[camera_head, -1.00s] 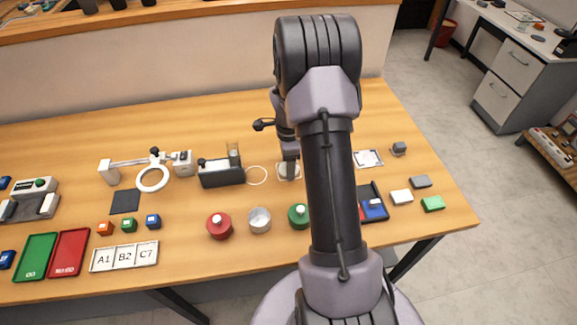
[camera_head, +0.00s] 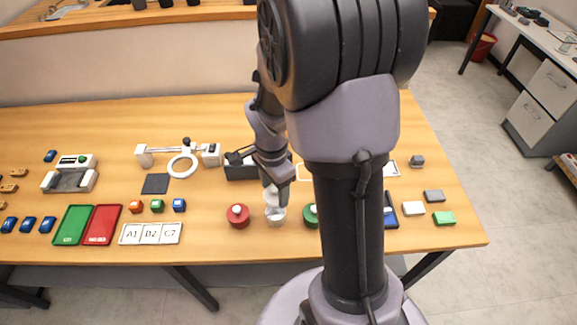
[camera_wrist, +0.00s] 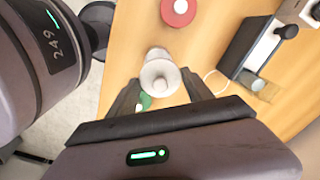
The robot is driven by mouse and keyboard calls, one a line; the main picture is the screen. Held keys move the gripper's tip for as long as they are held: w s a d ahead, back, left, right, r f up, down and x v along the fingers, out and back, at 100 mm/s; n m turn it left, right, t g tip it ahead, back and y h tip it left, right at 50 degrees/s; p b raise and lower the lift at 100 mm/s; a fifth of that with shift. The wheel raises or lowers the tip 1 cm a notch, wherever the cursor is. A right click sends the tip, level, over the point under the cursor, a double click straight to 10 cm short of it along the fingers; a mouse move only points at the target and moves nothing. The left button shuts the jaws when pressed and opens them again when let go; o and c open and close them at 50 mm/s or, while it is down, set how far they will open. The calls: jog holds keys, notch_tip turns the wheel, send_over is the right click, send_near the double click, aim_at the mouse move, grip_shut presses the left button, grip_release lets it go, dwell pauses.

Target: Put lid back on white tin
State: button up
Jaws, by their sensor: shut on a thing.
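The white tin (camera_head: 276,217) stands upright on the table, between the red tin (camera_head: 238,217) and the green tin (camera_head: 311,216). My gripper (camera_head: 276,184) points down over the white tin and is shut on the white lid (camera_head: 271,195). The lid is just above the tin in the head view; I cannot tell whether they touch. In the wrist view the lid (camera_wrist: 160,78) sits between the fingers (camera_wrist: 160,90) and hides much of what is below it. My arm hides part of the green tin.
The red tin also shows in the wrist view (camera_wrist: 179,10). A dark box-shaped device (camera_head: 240,168) stands behind the tins. A magnifier (camera_head: 183,165), small cubes and label cards (camera_head: 150,234) lie to the left. Grey and green blocks (camera_head: 443,218) lie to the right.

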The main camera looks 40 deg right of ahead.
jog(key=shift+s+a+f, duration=0.1)
jog(key=shift+s+a, duration=0.2)
jog(key=shift+a, duration=0.05)
notch_tip(320, 180, down, 6)
jog(key=b, duration=0.4)
jog(key=shift+w+d+r, duration=0.1)
jog(key=shift+w+r, duration=0.05)
jog(key=shift+r, duration=0.1)
jog(key=shift+f+b, duration=0.4)
jog(key=shift+b, duration=0.2)
jog(key=shift+f+b, duration=0.2)
jog(key=shift+b, duration=0.4)
dwell(0.7)
jog(key=o, duration=1.4)
jog(key=shift+o, duration=0.4)
jog(key=shift+o, duration=1.3)
